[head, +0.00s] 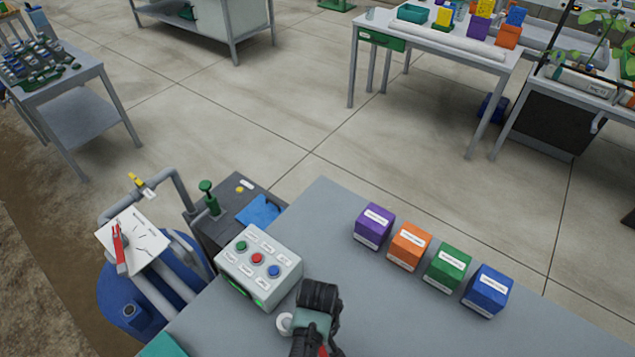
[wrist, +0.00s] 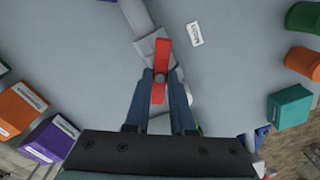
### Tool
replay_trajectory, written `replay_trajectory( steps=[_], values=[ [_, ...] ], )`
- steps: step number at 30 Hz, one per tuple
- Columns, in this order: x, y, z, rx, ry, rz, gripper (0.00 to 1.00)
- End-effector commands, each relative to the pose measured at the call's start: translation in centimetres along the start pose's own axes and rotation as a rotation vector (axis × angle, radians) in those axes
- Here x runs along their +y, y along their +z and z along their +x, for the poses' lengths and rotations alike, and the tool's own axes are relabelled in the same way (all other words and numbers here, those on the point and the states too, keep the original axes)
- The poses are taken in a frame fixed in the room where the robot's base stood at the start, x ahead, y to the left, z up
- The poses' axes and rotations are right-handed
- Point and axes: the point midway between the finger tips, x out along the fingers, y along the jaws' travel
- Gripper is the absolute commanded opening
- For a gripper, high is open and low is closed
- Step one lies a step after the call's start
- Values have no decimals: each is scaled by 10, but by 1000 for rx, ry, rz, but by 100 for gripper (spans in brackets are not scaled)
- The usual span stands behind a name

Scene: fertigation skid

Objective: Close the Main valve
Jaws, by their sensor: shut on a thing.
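In the wrist view, a red lever handle (wrist: 165,52) sits on a grey valve body on a grey pipe (wrist: 137,16). A small white label (wrist: 195,34) beside it seems to begin with "Main"; the rest is too small to read. My gripper (wrist: 161,76) has its two fingers on either side of the lever and is shut on it. The lever points roughly along the pipe, at a slight angle. In the head view my gripper is over the near bench and hides most of the valve; a white round part (head: 285,323) shows beside it.
A grey control box (head: 259,266) with coloured buttons stands close left of my gripper. Purple (head: 374,226), orange (head: 409,246), green (head: 447,266) and blue (head: 487,291) boxes stand to the right. Another red handle (head: 118,248) is on a white plate at far left.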

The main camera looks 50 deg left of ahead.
Motion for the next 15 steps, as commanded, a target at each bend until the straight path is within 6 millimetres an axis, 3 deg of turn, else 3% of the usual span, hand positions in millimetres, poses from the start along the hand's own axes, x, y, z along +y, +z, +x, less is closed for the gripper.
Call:
replay_trajectory(
  steps=[15],
  values=[
    [0,0,-1,-1,0,491,0]
  ],
)
